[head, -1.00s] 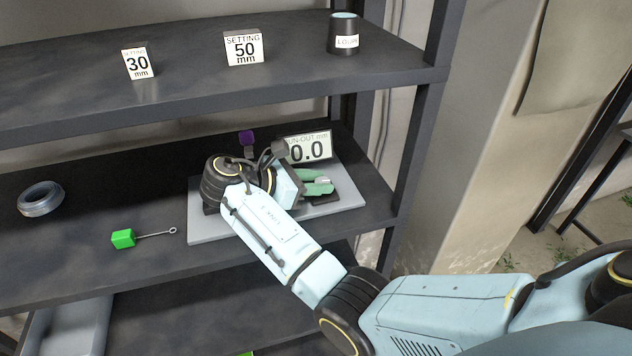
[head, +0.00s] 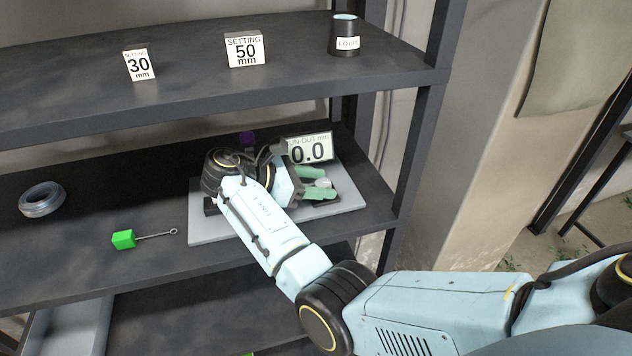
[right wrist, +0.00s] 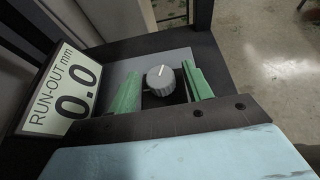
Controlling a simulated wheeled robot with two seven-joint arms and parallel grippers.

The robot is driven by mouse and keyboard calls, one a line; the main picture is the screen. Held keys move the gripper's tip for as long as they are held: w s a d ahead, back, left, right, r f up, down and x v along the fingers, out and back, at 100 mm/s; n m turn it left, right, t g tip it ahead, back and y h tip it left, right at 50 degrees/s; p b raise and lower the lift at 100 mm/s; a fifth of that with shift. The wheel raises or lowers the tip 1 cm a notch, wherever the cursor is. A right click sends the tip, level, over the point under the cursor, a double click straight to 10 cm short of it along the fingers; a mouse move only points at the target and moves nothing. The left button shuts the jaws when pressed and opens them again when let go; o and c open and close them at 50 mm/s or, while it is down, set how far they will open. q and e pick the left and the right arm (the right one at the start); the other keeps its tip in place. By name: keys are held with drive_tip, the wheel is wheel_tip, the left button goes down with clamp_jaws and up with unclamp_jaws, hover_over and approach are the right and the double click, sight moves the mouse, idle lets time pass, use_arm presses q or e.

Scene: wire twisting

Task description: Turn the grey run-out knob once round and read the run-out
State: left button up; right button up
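The grey run-out knob (right wrist: 160,80) shows in the right wrist view with a white pointer line on its face. In the head view the knob (head: 322,183) sits between the green fingers of my right gripper (head: 318,184). In the right wrist view the gripper (right wrist: 160,88) has one finger on each side of the knob, with a visible gap on the right; contact on the left I cannot tell. The run-out display (head: 309,149) reads 0.0, and it also reads 0.0 in the right wrist view (right wrist: 62,92). My left gripper is not in view.
The grey base plate (head: 212,229) lies on the middle shelf (head: 85,215). A green block with a wire loop (head: 123,239) and a coil of wire (head: 41,199) lie to the left. The upper shelf holds a 30 mm block (head: 139,64), a 50 mm block (head: 245,49) and a black cup (head: 345,38).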

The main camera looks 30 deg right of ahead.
drive_tip(key=shift+n+t, duration=0.3)
drive_tip(key=shift+t, duration=0.1)
